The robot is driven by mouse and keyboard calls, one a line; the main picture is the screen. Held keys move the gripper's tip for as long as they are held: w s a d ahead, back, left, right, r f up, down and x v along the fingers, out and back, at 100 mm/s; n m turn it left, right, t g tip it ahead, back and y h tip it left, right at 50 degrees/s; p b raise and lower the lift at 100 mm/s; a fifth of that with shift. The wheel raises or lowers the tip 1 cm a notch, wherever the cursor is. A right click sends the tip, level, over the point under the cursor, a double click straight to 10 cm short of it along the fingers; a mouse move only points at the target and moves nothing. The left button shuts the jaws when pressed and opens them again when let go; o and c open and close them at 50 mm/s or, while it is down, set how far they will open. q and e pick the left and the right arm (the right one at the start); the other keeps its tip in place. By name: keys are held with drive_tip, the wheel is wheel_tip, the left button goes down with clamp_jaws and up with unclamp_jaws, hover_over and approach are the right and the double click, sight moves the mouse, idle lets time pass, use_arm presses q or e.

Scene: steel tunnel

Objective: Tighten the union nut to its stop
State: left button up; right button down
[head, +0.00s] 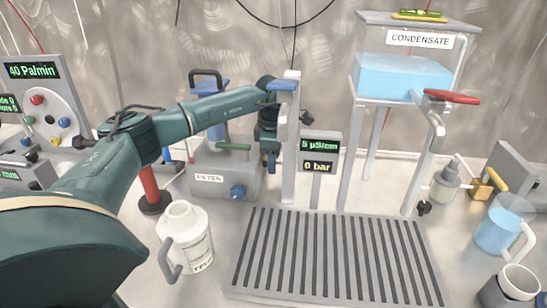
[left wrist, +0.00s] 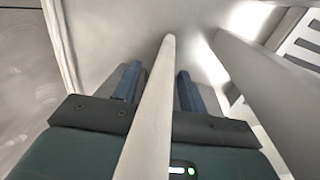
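I cannot pick out the union nut for certain in either view. A blue round fitting (head: 238,191) sits on the front of the grey box labelled FILTER (head: 209,178). My left gripper (head: 271,162) points down at the right end of this box, partly hidden behind a pale upright post (head: 289,140). In the left wrist view the two blue fingers of my left gripper (left wrist: 158,85) stand apart. A pale bar (left wrist: 150,125) crosses in front of the gripper body there; I see nothing clearly held. My right gripper is not in view.
A condensate tank (head: 403,75) with a red lever (head: 452,97) stands on legs at the right. A display post (head: 319,156) reads 0 bar. A slotted grate (head: 335,255) fills the front middle. A white jug (head: 187,235) stands left of it.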

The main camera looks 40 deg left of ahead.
use_arm(q)
drive_tip(key=c, duration=0.7)
drive_tip(key=shift+w+r+g+p, duration=0.1)
drive_tip(key=shift+r+g+p, duration=0.2)
drive_tip(key=shift+p, duration=0.45)
drive_tip(key=shift+g+h+p, duration=0.3)
drive_tip(key=shift+p, duration=0.05)
drive_tip(key=shift+w+a+f+g+h, duration=0.2)
drive_tip(key=shift+f+g+h, duration=0.2)
drive_tip(key=shift+g, duration=0.4)
drive_tip(key=shift+r+g+h+b, duration=0.15)
drive_tip(key=shift+g+h+b, duration=0.2)
drive_tip(key=shift+b, duration=0.35)
drive_tip(key=o, duration=1)
drive_tip(key=shift+c, duration=0.2)
